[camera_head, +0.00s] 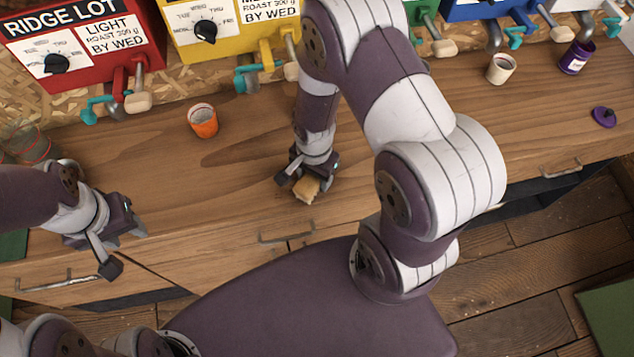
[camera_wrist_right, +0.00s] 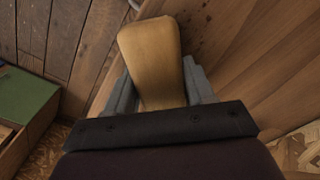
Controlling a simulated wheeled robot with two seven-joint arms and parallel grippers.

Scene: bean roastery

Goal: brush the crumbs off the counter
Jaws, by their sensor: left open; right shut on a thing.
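The wooden counter (camera_head: 235,172) runs across the head view. My right gripper (camera_head: 306,181) is shut on a tan wooden brush (camera_head: 306,192), low over the counter near its front edge. In the right wrist view the smooth back of the brush (camera_wrist_right: 151,55) sits between the fingers. I cannot tell whether it touches the counter. Small dark crumbs (camera_wrist_right: 192,30) show on the wood beyond the brush in the right wrist view; I cannot make them out in the head view. My left gripper (camera_head: 123,249) is open and empty at the counter's front left edge.
An orange cup (camera_head: 203,121) and a glass (camera_head: 27,143) stand on the left. A cream cup (camera_head: 501,69), a purple jar (camera_head: 576,58) and a purple lid (camera_head: 604,117) are on the right. Coloured dispensers with levers line the back.

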